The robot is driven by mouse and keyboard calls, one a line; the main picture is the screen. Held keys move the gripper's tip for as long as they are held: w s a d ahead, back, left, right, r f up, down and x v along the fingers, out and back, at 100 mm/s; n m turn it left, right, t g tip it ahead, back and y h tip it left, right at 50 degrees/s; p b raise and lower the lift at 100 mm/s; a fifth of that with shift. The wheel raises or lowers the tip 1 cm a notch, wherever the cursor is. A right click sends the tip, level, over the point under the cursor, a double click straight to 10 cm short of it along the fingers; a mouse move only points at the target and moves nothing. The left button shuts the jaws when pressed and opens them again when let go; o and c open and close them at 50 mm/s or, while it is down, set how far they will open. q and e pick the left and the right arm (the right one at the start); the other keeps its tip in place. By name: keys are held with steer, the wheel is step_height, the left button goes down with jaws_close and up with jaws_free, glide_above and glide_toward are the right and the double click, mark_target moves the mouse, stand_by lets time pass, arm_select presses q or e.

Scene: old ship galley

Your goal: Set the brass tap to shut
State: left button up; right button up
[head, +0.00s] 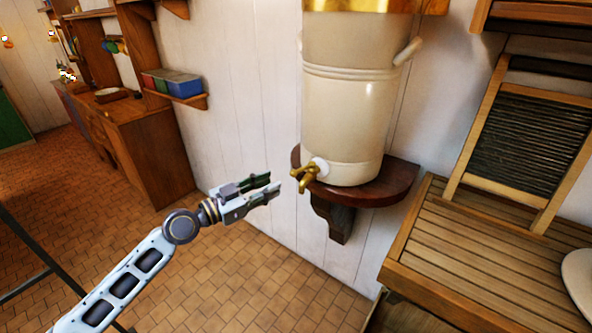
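The brass tap (304,175) sticks out from the low front of a large cream urn (349,110). The tap is small in view, and I cannot tell how its handle is set. My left gripper (274,186) is a short way left of the tap, at about its height in the picture, and points towards it. Its two fingers are apart with nothing between them, and they do not touch the tap. My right gripper is not in view.
The urn stands on a dark wooden wall shelf (388,190) with a bracket below. A slatted wooden board (465,250) and a washboard (515,135) are at the right, with part of a white plate (580,280). A small shelf with boxes (180,92) is on the wall. Tiled floor is clear below.

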mark_target(296, 172)
arm_select(q)
steer(key=shift+p+x, duration=1.7)
steer(key=shift+x, duration=3.15)
steer(key=shift+d, duration=0.1)
steer(key=c, duration=0.7)
jaws_close()
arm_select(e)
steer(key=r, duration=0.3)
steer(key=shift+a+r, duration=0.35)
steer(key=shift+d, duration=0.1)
